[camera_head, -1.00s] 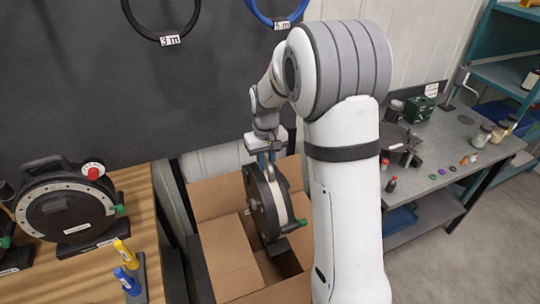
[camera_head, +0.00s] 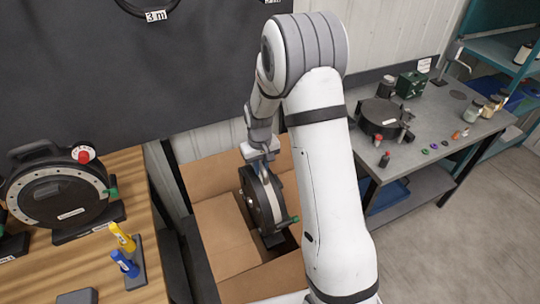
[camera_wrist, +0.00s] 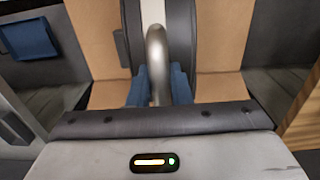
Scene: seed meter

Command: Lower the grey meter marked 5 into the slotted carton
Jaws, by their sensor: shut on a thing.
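My gripper (camera_head: 264,165) is shut on the metal handle at the top of the meter (camera_head: 258,205), a dark upright disc reel with a pale band and a green knob on its right. Its number cannot be read. In the wrist view, the blue fingertips of my gripper (camera_wrist: 159,90) flank the curved handle of the meter (camera_wrist: 178,25). The brown slotted carton (camera_head: 222,225) is around and below the meter. The meter's lower part is down at the dark slot opening between brown panels. Whether it touches the slot bottom cannot be told. My arm hides the carton's right side.
A wooden bench (camera_head: 135,185) at the left holds another reel (camera_head: 62,197) and a stand with yellow and blue tools (camera_head: 135,268). A grey table (camera_head: 445,130) at the right holds a dark round device (camera_head: 378,117) and small bottles. A dark board stands behind.

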